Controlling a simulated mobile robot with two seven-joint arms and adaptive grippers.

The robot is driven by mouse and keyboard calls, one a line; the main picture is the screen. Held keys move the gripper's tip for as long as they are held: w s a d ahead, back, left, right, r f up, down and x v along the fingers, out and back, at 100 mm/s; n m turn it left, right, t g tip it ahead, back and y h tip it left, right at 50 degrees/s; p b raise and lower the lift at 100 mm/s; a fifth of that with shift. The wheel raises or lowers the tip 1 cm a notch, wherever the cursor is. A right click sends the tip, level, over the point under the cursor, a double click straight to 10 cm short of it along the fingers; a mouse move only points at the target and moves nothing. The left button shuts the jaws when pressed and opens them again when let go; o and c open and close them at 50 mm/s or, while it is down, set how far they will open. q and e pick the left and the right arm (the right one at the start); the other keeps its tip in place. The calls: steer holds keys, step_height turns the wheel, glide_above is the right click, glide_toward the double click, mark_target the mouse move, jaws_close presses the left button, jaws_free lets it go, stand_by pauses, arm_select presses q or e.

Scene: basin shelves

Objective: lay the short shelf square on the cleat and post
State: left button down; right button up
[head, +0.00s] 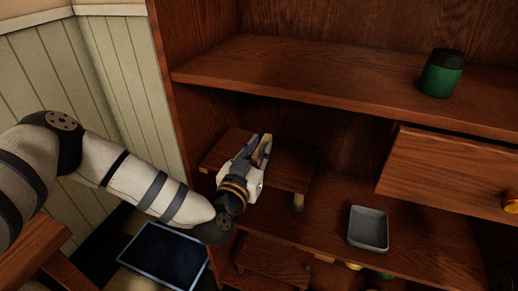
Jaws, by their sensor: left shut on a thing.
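The short shelf (288,174) is a small brown wooden board inside the cabinet's middle bay. It lies roughly level, with its left end close to the cabinet's left side. A short post (298,202) with a pale lower end shows below its right front corner; I cannot tell whether they touch. My left gripper (262,150) is over the middle of the board, shut on it, with a tan piece showing at the fingertips. The gripper hides part of the board. The cleat cannot be made out clearly. My right gripper is not in view.
A green jar (440,75) stands on the upper shelf (300,75). A drawer (455,170) juts out at the right. A grey tray (368,228) sits on the lower shelf, right of the post. A dark blue panel (163,255) lies low at the left.

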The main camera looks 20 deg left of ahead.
arm_select(q)
steer(key=shift+r, duration=0.1)
steer(key=c, duration=0.9)
jaws_free()
steer(key=shift+c, duration=0.2)
steer(key=shift+s, duration=0.1)
steer(key=shift+s+a+p, duration=0.1)
steer(key=shift+s+p, duration=0.2)
steer(key=shift+s, duration=2.6)
